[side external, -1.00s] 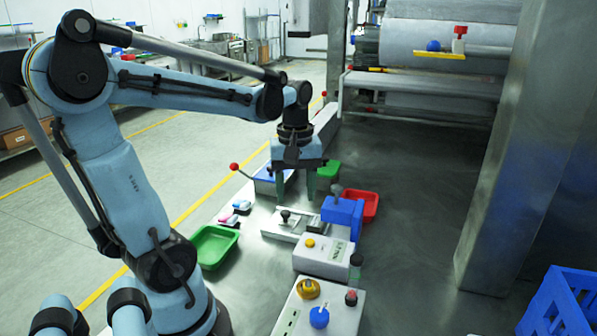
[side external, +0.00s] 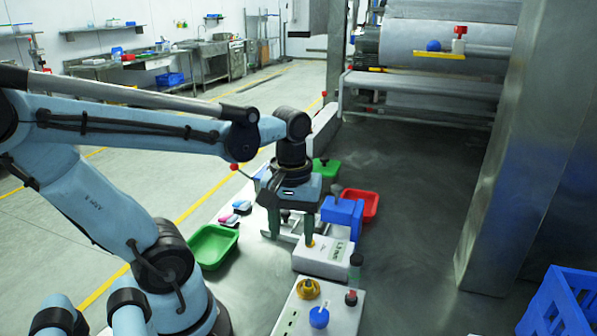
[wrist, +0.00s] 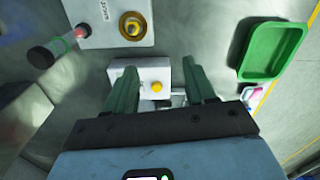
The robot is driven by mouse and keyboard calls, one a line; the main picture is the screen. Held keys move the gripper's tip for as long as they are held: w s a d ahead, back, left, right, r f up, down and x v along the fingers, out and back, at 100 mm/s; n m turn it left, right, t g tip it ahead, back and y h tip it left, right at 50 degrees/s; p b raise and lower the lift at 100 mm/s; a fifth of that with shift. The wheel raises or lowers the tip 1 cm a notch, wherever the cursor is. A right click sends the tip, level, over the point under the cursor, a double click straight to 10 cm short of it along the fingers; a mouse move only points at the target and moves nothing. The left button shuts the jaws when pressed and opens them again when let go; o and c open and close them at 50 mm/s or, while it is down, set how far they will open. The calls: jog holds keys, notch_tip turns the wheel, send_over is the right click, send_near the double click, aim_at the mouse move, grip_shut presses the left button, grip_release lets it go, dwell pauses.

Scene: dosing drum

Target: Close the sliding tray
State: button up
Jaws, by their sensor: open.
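A low metal slide with a flat plate, which looks like the sliding tray (side external: 289,236), lies on the bench and is mostly hidden behind my gripper in the side view. I cannot tell how far it is pulled out. My gripper (side external: 291,230) points down over it, fingers apart, with nothing seen held between them. In the wrist view my gripper (wrist: 160,75) also shows open, with a white box with a yellow button (wrist: 142,73) beyond the fingers. A small metal part (wrist: 178,97) shows between the fingers; contact is unclear.
The white box (side external: 322,260) stands just in front of my gripper. A blue block (side external: 342,213) and a red tray (side external: 368,201) are to its right. A green tray (side external: 212,247) is at left.

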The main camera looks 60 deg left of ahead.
jog(key=w+a+r+n, duration=0.3)
jog(key=w+a+n, duration=0.15)
jog(key=a, duration=0.45)
jog(key=n, duration=0.3)
send_over(286, 212)
jog(key=f, duration=1)
jog(key=shift+s+a+f, duration=0.2)
jog(key=shift+a+f, duration=0.05)
jog(key=shift+a, duration=0.1)
jog(key=shift+w+d+f, duration=0.6)
jog(key=shift+f, duration=0.15)
jog(key=shift+w+d, duration=0.25)
jog(key=shift+r, duration=0.1)
notch_tip(286, 212, up, 12)
jog(key=s+a, duration=0.1)
jog(key=shift+s+a+f, duration=0.1)
jog(key=shift+f, duration=5.95)
